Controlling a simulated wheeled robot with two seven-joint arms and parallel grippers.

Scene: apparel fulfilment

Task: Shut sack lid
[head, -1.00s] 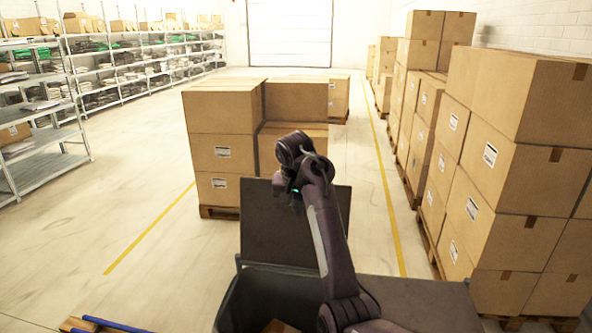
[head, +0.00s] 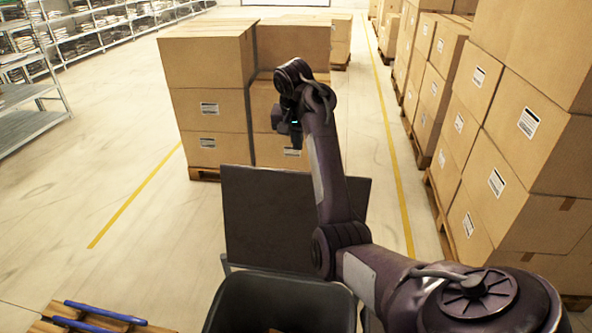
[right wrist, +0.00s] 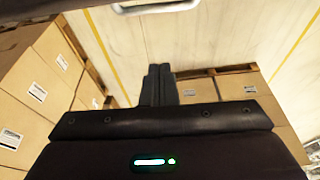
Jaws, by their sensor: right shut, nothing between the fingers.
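The sack (head: 284,300) is a dark grey, open-topped bin at the bottom centre of the head view. Its flat dark lid (head: 265,215) stands open and upright at the far edge. My right arm reaches past the lid's right part and hides some of it. My right gripper (head: 294,142) is above and beyond the lid's top edge in the picture, pointing down. It also shows in the right wrist view (right wrist: 158,85), with its dark fingers together and empty. I cannot tell whether it touches the lid. My left gripper is out of view.
Cardboard boxes (head: 208,90) are stacked on a pallet beyond the lid. More box stacks (head: 510,140) line the right side. A wooden pallet with blue bars (head: 105,312) lies at the lower left. Open floor (head: 120,160) lies left. A pale handle (right wrist: 155,7) tops the wrist view.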

